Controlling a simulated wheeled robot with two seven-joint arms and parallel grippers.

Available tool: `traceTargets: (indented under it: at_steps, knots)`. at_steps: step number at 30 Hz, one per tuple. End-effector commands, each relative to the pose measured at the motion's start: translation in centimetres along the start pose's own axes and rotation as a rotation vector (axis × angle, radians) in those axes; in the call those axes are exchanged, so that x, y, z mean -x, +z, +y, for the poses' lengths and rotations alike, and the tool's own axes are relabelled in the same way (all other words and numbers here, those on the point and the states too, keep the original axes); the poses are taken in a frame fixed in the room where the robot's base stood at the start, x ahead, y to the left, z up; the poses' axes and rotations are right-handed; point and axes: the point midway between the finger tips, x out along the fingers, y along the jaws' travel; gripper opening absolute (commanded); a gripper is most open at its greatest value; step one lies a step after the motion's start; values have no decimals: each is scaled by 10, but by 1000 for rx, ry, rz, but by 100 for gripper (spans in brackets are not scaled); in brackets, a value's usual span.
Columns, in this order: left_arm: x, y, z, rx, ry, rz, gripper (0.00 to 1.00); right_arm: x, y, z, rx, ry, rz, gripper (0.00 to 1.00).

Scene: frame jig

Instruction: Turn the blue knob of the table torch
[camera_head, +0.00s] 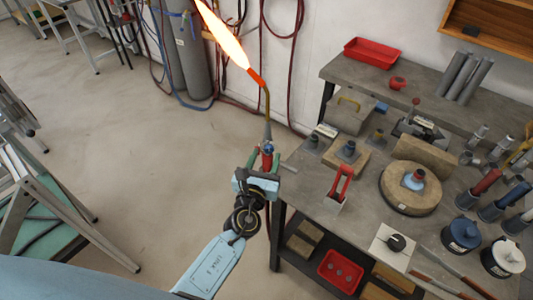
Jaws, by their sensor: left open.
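The table torch (267,104) stands upright at the left edge of the workbench, with a bent brass neck. A large bright orange flame (226,37) shoots up and left from its tip. A small blue knob (268,148) shows low on the torch, with a red part (267,160) just below it. My left gripper (261,170) is open at the torch's base, just below the blue knob in the picture. It partly hides the lower torch. I cannot tell whether its fingers touch the knob. My right gripper is not in view.
The workbench (308,186) holds a red-handled tool (341,185), a round stone block (410,190), and blue (461,235) and white (503,257) pots. A red tray (371,53) sits at the back. Gas cylinders (190,55) and hoses stand behind.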

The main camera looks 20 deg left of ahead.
Motion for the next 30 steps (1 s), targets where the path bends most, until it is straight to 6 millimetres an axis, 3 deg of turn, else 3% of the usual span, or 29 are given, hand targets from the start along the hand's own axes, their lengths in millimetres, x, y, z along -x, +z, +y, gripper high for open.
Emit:
traceTargets:
  at_steps: [6,15,25,30]
  knots:
    - [-18,0,0,1,0,1,45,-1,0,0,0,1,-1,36]
    - [-19,-1,0,1,0,1,45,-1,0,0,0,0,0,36]
    - [-19,-1,0,1,0,1,2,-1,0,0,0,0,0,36]
    - [-19,-1,0,8,0,-2,2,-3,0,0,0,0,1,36]
